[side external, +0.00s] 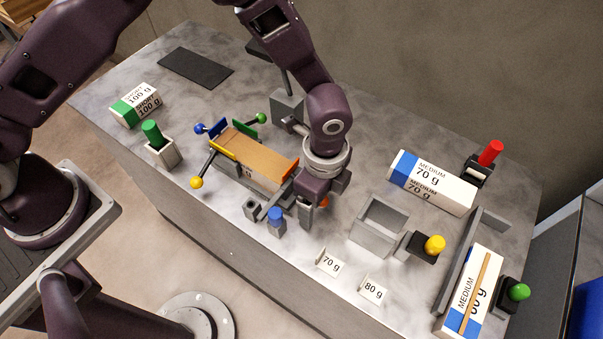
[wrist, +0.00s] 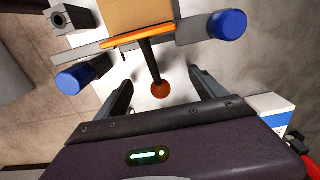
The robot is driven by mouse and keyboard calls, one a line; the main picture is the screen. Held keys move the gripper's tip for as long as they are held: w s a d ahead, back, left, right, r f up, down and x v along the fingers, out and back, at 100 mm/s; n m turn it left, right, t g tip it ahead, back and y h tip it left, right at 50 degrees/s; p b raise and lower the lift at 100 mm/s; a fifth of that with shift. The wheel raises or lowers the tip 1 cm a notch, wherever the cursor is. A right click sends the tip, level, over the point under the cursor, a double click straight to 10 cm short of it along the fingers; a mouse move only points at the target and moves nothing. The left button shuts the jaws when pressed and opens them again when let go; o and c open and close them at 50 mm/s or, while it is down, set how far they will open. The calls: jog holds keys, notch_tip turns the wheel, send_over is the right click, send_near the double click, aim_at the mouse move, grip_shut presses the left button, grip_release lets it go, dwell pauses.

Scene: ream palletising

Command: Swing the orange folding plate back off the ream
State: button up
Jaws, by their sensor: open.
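The ream (side external: 250,155), with a brown top, lies in the folding station at mid-table; its brown end also shows in the wrist view (wrist: 135,15). The orange folding plate (side external: 287,171) is at the ream's right end. In the wrist view the plate (wrist: 135,37) is a strip across that end; I cannot tell how far it overlaps the top. A dark lever runs from it to an orange ball knob (wrist: 160,90). My gripper (wrist: 160,78) is open, its fingers apart on either side of the lever and knob. In the side view my gripper (side external: 318,208) partly hides the knob.
Blue (side external: 216,128), green (side external: 246,131) and yellow (side external: 222,147) plates surround the ream's other end. A blue-topped post (side external: 276,215) stands close to my gripper. A grey open holder (side external: 379,225) and the 70 g (side external: 330,261) and 80 g (side external: 373,290) cards are to the right.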

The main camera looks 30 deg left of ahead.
dwell(0.3)
jog(key=shift+r, duration=3.7)
jog(key=s+a+r+n+t, duration=0.1)
jog(key=a+r+n, duration=0.3)
jog(key=a+r, duration=0.4)
jog(key=s+a+r+n+t, duration=0.15)
jog(key=a+r+n, duration=0.35)
jog(key=r, duration=0.6)
jog(key=s+a+r+n+t, duration=0.1)
jog(key=s+a+r+n, duration=0.1)
jog(key=s+a+n, duration=0.2)
jog(key=s+a+r+n+t, duration=0.2)
jog(key=s+a+n, duration=0.3)
jog(key=s, duration=0.5)
jog(key=shift+s+a+r, duration=0.2)
jog(key=shift+a+r, duration=0.3)
jog(key=shift+a, duration=0.7)
